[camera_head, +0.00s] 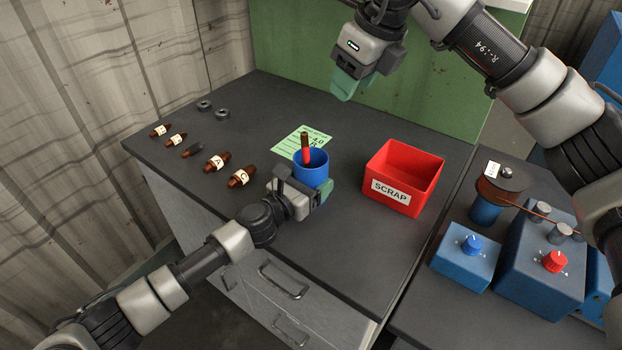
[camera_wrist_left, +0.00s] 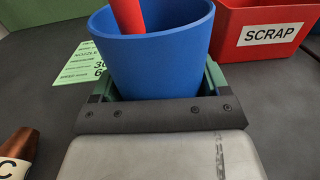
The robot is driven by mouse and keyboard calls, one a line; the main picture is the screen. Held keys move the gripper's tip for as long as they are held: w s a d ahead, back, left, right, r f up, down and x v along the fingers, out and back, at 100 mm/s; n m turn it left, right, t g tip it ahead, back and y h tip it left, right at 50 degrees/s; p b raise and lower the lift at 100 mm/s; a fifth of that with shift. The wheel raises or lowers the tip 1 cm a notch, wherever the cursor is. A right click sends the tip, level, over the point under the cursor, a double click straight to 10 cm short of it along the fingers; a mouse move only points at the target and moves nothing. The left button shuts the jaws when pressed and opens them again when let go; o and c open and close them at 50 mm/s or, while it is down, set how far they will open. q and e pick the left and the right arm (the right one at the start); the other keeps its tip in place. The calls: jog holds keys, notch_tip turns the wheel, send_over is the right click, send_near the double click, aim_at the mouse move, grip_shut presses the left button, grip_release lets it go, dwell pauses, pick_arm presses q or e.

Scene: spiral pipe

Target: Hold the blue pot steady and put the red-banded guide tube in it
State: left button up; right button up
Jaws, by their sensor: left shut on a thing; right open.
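The blue pot (camera_head: 311,172) stands on the dark bench top near its middle. The guide tube (camera_head: 305,148) is in the pot, its red band showing and its brown end sticking up above the rim. Its lower end is hidden inside the pot. In the left wrist view the blue pot (camera_wrist_left: 155,50) fills the upper middle and the red part of the tube (camera_wrist_left: 127,14) rises from it. My left gripper (camera_head: 318,191) is shut on the pot from the near side. My right gripper (camera_head: 347,86) is open and empty, above and behind the pot.
The red SCRAP box (camera_head: 422,172) stands right of the pot. A green note (camera_head: 292,143) lies behind it. Several copper nozzles (camera_head: 216,161) and two dark nuts (camera_head: 222,114) lie at left. A blue machine (camera_head: 541,258) stands at right.

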dwell(0.3)
pick_arm(q)
jog(key=o, duration=0.9)
jog(key=v, duration=1.2)
